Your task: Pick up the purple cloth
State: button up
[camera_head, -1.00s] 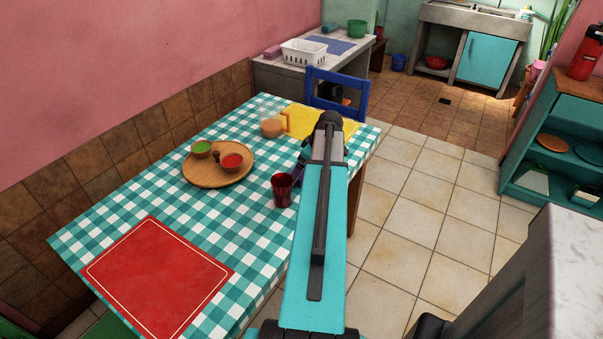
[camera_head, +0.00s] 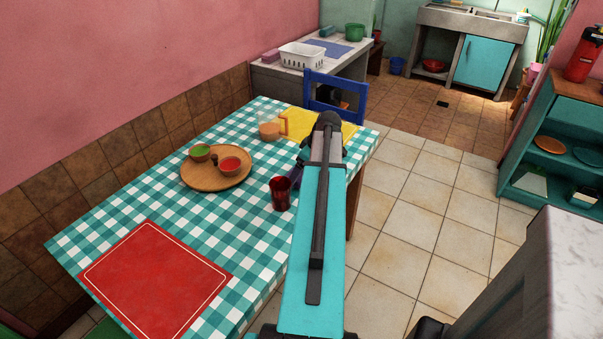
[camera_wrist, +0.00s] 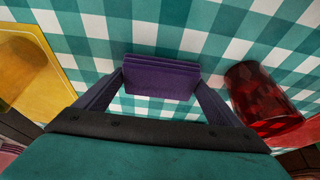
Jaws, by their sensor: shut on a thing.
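The purple cloth (camera_wrist: 160,77) shows in the wrist view as a small folded stack with layered edges. My gripper (camera_wrist: 160,82) is shut on it, with one finger at each end of the stack. The checked teal-and-white tablecloth (camera_wrist: 140,30) lies behind it; I cannot tell whether the cloth touches it. In the head view my arm hides most of the gripper, and only a small dark purple part shows left of the arm, near the red cup (camera_head: 281,193).
The red cup stands close to the right of my gripper in the wrist view (camera_wrist: 262,98), and a yellow mat (camera_wrist: 28,65) lies to the left. A round wooden board (camera_head: 215,178) with bowls, a pitcher (camera_head: 269,127) and a red mat (camera_head: 155,280) are on the table. A blue chair (camera_head: 335,92) stands behind.

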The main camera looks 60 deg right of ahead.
jog(key=shift+r, duration=0.7)
jog(key=shift+b+v, duration=0.4)
jog(key=shift+v, duration=0.35)
jog(key=s+d+r+b, duration=0.1)
jog(key=s+d+b, duration=0.1)
jog(key=s, duration=1.3)
jog(key=shift+s+d+r, duration=0.15)
jog(key=shift+d+r, duration=0.05)
jog(key=shift+d, duration=0.05)
